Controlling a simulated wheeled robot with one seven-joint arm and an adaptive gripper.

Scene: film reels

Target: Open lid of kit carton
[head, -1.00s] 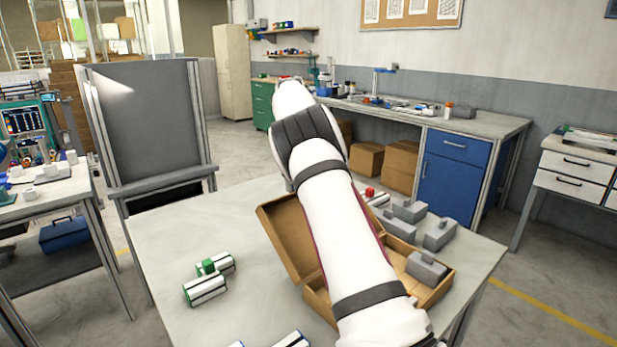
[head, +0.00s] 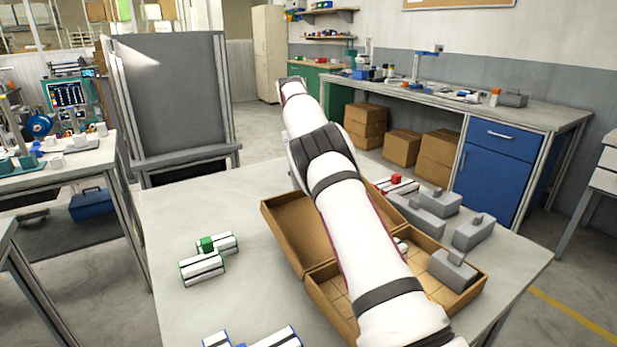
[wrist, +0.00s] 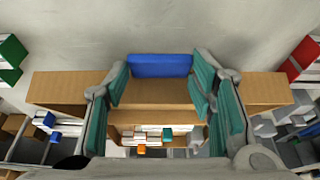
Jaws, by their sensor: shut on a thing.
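The brown kit carton (head: 333,305) stands on the table with its lid (head: 283,232) raised and leaning back to the left. My arm crosses in front of the carton and covers part of the lid and the inside. In the wrist view, the lid (wrist: 60,88) spans the picture, with a blue tab (wrist: 160,65) at its middle. My gripper (wrist: 160,82) has its teal-padded fingers on both sides of this tab and is shut on it. My gripper is hidden in the head view.
Green-marked white reels (head: 205,262) lie left of the carton, and blue-marked ones (head: 275,338) at the front. Grey blocks (head: 472,232) and a red-marked reel (head: 398,184) lie behind and right. A grey block (head: 452,268) sits in the carton. The left tabletop is mostly clear.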

